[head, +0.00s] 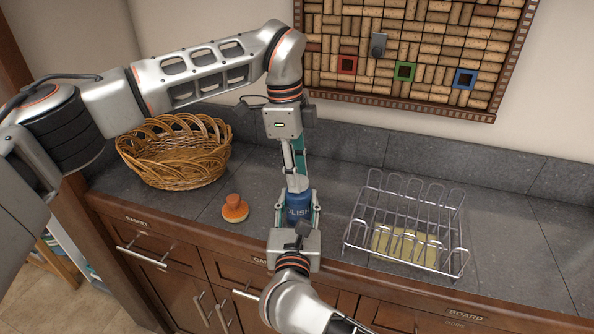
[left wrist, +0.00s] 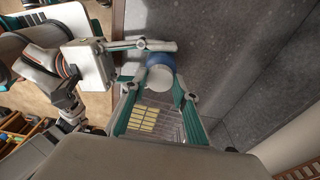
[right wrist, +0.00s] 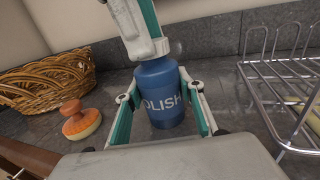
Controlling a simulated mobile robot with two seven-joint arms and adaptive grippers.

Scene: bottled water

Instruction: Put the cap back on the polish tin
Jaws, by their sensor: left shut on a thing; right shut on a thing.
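The blue polish tin (head: 297,209) stands upright near the counter's front edge, its lettering showing in the right wrist view (right wrist: 163,100). My right gripper (head: 298,213) is shut on its body, one finger on each side. My left gripper (head: 297,178) points down from above, shut on the pale grey cap (head: 297,184) directly over the tin's top. In the left wrist view the cap (left wrist: 160,79) is a pale disc in front of the blue tin.
An orange-handled scrubber (head: 235,209) lies left of the tin. A wicker basket (head: 175,153) stands behind it at the left. A cork board (head: 415,50) hangs on the wall.

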